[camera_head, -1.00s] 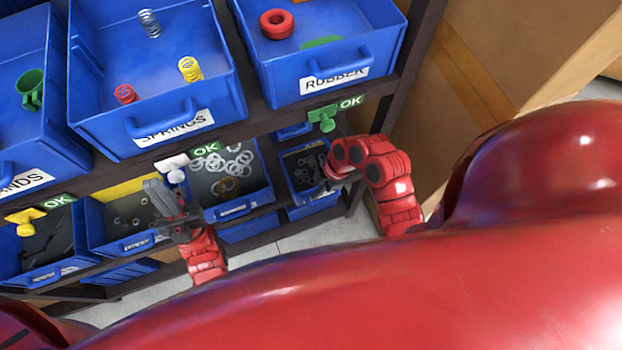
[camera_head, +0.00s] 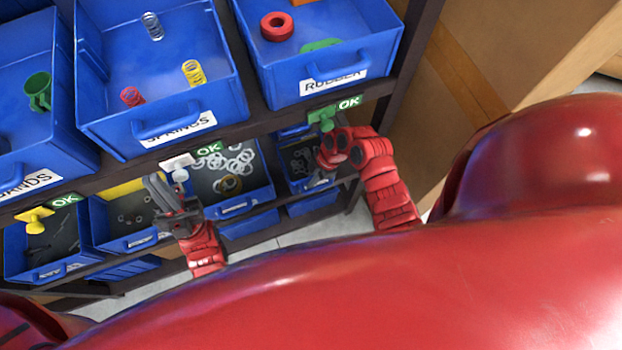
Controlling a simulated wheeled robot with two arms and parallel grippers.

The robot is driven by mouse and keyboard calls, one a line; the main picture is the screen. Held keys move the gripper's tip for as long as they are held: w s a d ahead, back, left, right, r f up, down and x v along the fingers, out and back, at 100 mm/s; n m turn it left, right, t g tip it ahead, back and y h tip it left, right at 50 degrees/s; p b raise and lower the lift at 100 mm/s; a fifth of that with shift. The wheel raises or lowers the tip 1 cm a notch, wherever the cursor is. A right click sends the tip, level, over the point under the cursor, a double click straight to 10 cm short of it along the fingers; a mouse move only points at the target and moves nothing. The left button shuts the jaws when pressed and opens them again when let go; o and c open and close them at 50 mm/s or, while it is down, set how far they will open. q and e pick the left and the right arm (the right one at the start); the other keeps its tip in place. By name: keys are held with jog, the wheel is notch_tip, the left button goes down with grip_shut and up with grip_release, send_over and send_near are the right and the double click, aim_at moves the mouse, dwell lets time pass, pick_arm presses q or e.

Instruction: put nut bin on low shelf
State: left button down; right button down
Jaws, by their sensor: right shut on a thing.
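A small blue bin (camera_head: 287,174) with little grey parts, which look like nuts, is at the right end of the lower shelf level. My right gripper (camera_head: 326,158) is at this bin's right side and is shut on it; the fingertips are mostly hidden by the hand. The bin's label is too small to read. My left gripper (camera_head: 158,190) is in front of the lower bins at the left, apart from the nut bin. Its fingers lie close together and I cannot tell whether they are open.
A washer bin (camera_head: 262,196) stands left of the nut bin. Further left are a bin of small rings (camera_head: 103,226) and a dark-floored bin (camera_head: 14,262). Large SPRINGS (camera_head: 105,128) and RUBBER (camera_head: 275,92) bins are above. A green tag holder (camera_head: 326,116) hangs over the nut bin.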

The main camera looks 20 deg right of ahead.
jog(key=c, duration=1)
grip_release()
jog(key=shift+r, duration=0.1)
jog(key=shift+d+r, duration=0.15)
jog(key=b+v, duration=0.1)
jog(key=v, duration=0.6)
